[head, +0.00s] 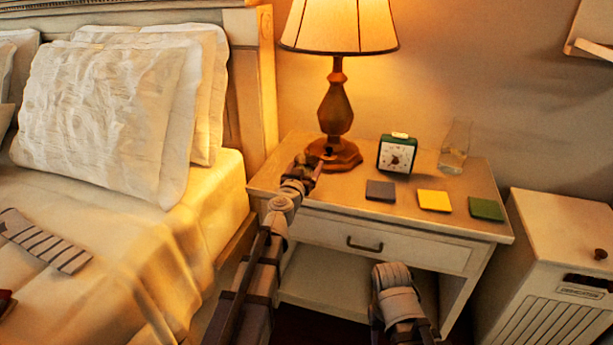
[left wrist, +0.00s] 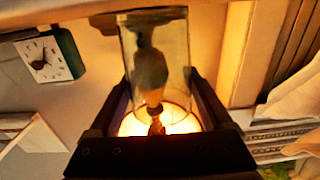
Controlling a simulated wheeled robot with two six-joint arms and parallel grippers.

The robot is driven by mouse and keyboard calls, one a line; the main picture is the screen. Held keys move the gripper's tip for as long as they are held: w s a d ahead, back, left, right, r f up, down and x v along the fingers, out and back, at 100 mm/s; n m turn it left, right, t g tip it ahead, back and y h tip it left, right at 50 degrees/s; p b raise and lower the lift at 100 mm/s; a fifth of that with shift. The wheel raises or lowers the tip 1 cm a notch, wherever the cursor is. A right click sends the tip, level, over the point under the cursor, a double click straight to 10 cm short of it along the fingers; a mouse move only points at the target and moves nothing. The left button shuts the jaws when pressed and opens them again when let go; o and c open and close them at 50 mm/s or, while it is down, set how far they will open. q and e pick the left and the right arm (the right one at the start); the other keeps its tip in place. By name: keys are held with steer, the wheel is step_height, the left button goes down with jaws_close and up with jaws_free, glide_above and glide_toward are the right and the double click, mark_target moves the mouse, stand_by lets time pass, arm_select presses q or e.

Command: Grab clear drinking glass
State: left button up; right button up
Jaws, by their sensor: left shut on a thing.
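A clear drinking glass (left wrist: 178,45) stands between the two dark fingers of my left gripper (left wrist: 158,82) in the left wrist view. The gripper is shut on it. The lamp shows through the glass in that view. In the head view my left gripper (head: 316,167) is in front of the lamp's base, over the back left of the nightstand, and I cannot make out the held glass there. Another clear glass vessel (head: 456,147) stands at the back right of the nightstand. My right gripper does not show; only part of my right arm is at the bottom.
The nightstand (head: 345,205) bears a lit lamp (head: 335,105), a green clock (head: 397,155), a grey square (head: 380,191), a yellow square (head: 434,201) and a green square (head: 486,209). A bed (head: 215,190) is at left, a white cabinet (head: 560,235) at right.

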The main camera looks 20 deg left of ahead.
arm_select(q)
steer(key=c, duration=0.7)
step_height(320, 180, up, 10)
steer(key=p, duration=1)
